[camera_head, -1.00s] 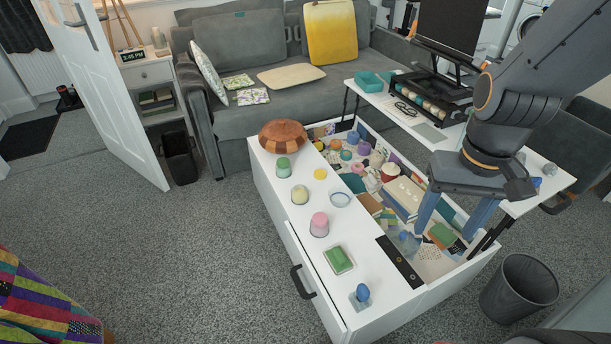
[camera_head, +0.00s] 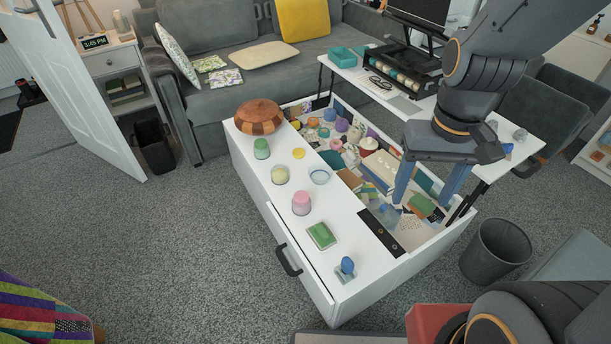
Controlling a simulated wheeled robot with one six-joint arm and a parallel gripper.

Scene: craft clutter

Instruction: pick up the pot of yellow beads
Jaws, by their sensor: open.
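The pot of yellow beads (camera_head: 280,174) is a small clear pot with pale yellow contents. It stands upright on the white top of the chest (camera_head: 272,210), between a green pot (camera_head: 261,148) and a pink pot (camera_head: 301,202). My gripper (camera_head: 423,198) is open, its two blue fingers pointing down. In the picture it is over the right part of the chest's open compartment, well to the right of the yellow pot.
A yellow disc (camera_head: 298,153) and a glass dish (camera_head: 320,177) lie close to the yellow pot. A wooden bowl (camera_head: 258,117), a green sponge (camera_head: 321,235) and a blue egg-shaped item (camera_head: 347,265) share the top. A laptop table (camera_head: 410,104) and wastebasket (camera_head: 496,250) stand right.

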